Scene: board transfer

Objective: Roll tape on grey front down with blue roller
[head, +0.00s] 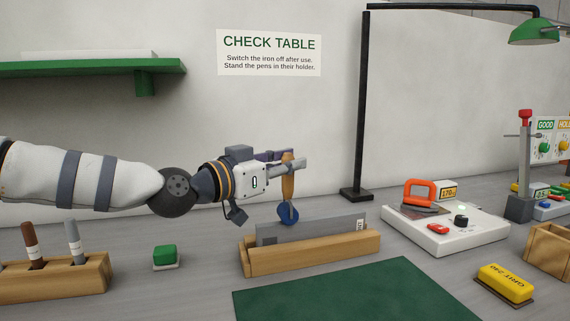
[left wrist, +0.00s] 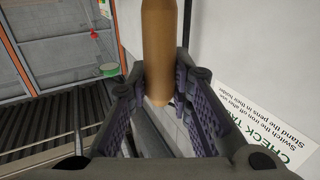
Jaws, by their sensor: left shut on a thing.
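My left gripper (head: 287,164) is shut on the wooden handle of the blue roller (head: 288,213). The handle stands upright between the fingers, and it also shows in the left wrist view (left wrist: 159,50). The blue wheel is at the lower end, at the top edge of the grey front (head: 300,232); I cannot tell whether it touches. The grey front stands on edge in a wooden holder (head: 320,249) and has a small white label at its right end. I cannot make out any tape on it. My right gripper is not in view.
A green mat (head: 350,293) lies in front of the holder. A pen holder (head: 85,280) and a green block (head: 165,255) are at the left. An orange-handled iron (head: 420,196) on a white station, a lamp post (head: 361,110) and a yellow grit block (head: 505,283) are at the right.

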